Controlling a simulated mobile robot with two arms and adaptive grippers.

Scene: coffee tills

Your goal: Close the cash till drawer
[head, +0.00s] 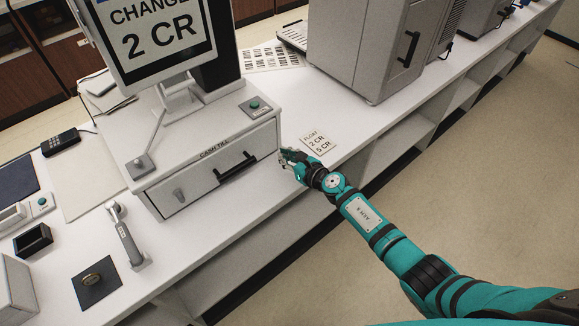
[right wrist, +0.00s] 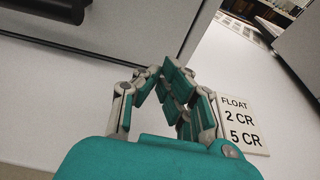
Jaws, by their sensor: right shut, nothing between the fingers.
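The cash till (head: 215,125) is a pale box on the white counter. Its drawer front (head: 205,185) carries a black bar handle (head: 237,166) and a lock. The drawer front looks flush or nearly flush with the till body; I cannot tell whether a small gap remains. My right gripper (head: 284,156) is beside the till's right front corner, low over the counter, and looks apart from the handle. In the right wrist view its fingers (right wrist: 165,75) are drawn together, with nothing between them. The drawer front (right wrist: 150,25) shows there at the upper left. My left gripper is out of view.
A float card (head: 317,143) lies on the counter right of the gripper and shows in the right wrist view (right wrist: 243,122). A large grey machine (head: 365,50) stands behind it. A screen (head: 157,35) stands on the till.

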